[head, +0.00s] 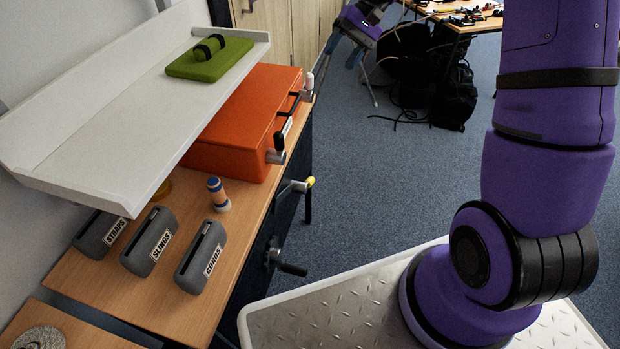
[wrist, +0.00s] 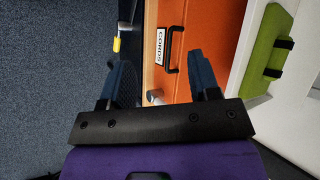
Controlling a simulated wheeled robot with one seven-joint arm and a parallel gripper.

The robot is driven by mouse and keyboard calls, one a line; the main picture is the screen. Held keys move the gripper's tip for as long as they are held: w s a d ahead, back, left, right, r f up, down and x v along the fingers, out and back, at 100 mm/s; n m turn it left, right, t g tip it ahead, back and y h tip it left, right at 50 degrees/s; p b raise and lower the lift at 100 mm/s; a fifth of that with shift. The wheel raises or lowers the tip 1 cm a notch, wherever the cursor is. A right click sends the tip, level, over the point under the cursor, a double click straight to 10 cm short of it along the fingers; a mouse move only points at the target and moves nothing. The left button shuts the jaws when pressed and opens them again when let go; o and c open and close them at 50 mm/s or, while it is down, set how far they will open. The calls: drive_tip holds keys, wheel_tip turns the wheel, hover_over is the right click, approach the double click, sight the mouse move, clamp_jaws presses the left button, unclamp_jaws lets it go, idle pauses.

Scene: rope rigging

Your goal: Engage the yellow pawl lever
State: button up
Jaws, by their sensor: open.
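The yellow-tipped pawl lever (head: 310,181) sticks out from the front side of the wooden bench, beside a metal shaft and a dark bar. In the wrist view its yellow tip (wrist: 116,44) shows small, beyond and left of the left finger. My gripper (head: 342,52) is at the top of the head view, past the far end of the bench and well apart from the lever. In the wrist view my gripper (wrist: 163,72) has its two blue fingers wide apart with nothing held between them. The lever's base is partly hidden.
An orange box (head: 222,150) labelled CORDS, with a black handle, lies on the bench (head: 185,312) under a white shelf (head: 110,128). A green case (head: 208,62) lies on the shelf. Grey labelled holders (head: 150,242) stand nearer. A black crank handle (head: 292,269) protrudes below; floor right is open.

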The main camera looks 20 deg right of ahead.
drive_tip(key=w+d+f+m+y, duration=0.1)
drive_tip(key=w+f, duration=0.2)
drive_tip(key=f, duration=0.3)
drive_tip(key=w+d+f+y, duration=0.1)
drive_tip(key=w+f+y, duration=0.15)
drive_tip(key=f, duration=0.35)
drive_tip(key=m+t+y, duration=0.5)
drive_tip(key=m+y, duration=0.1)
drive_tip(key=y, duration=0.1)
approach(314, 181)
drive_tip(key=a, duration=0.1)
drive_tip(key=shift+h, duration=0.25)
drive_tip(key=a, duration=0.7)
drive_tip(key=w+a, duration=0.1)
drive_tip(key=a, duration=0.2)
drive_tip(key=shift+w+a+r, duration=0.1)
drive_tip(key=shift+a+r, duration=0.15)
drive_tip(key=shift+r, duration=0.1)
clamp_jaws()
